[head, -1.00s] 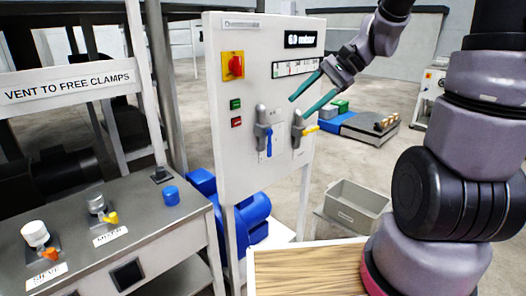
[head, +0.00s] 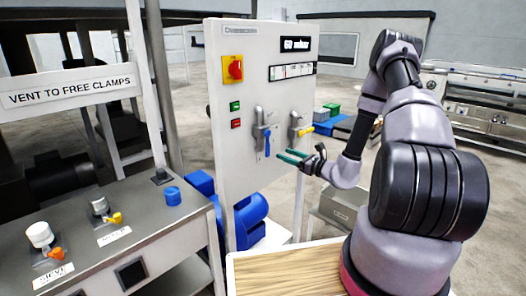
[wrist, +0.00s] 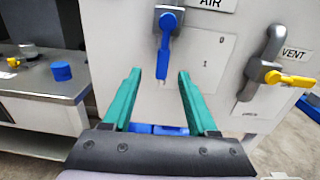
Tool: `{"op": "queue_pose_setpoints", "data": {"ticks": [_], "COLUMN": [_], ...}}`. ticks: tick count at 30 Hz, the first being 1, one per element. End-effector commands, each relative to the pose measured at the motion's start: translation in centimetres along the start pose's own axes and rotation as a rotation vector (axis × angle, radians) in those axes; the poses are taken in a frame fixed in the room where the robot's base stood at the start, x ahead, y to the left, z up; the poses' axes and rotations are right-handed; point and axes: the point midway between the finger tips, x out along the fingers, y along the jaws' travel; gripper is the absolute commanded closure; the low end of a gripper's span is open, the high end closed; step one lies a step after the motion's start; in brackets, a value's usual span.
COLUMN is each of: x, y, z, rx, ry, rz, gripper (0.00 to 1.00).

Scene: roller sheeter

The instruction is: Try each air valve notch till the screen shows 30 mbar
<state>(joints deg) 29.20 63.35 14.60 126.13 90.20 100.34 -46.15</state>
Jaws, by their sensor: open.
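The screen (head: 295,44) at the top right of the white panel seems to read 60 mbar, in small blurred digits. The air valve's blue handle (head: 267,143) hangs almost straight down. In the wrist view the blue handle (wrist: 164,55) shows below the AIR label (wrist: 208,3), with notch marks 0 and 1 on the plate (wrist: 205,62) to its right. My gripper (head: 289,156) is open and empty, low in front of the panel. In the wrist view its teal fingers (wrist: 160,75) point toward the handle, which appears between their tips; no contact is clear.
The yellow vent handle (wrist: 290,79) sticks out sideways to the right of the air valve. A steel bench (head: 133,241) with small valves stands at left; a grey bin (head: 340,212) stands behind my arm.

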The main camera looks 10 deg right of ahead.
Motion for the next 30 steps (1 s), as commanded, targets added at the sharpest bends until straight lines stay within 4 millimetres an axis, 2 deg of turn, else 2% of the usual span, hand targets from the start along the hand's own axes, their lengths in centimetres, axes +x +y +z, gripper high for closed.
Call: {"op": "queue_pose_setpoints", "data": {"ticks": [3, 7, 21, 25, 30], "x": [-0.1, 1.0, 9.1, 10.2, 10.6], "y": [-0.5, -0.6, -0.8, -0.8, -0.9], "z": [-1.1, -1.2, -1.1, -1.2, -1.2], "rx": [0.020, 0.019, 0.019, 0.019, 0.020], "ry": [0.004, 0.004, 0.003, 0.004, 0.005], "rz": [-0.036, -0.038, -0.035, -0.036, -0.037], "gripper": [0.41, 0.41, 0.41, 0.41, 0.41]}}
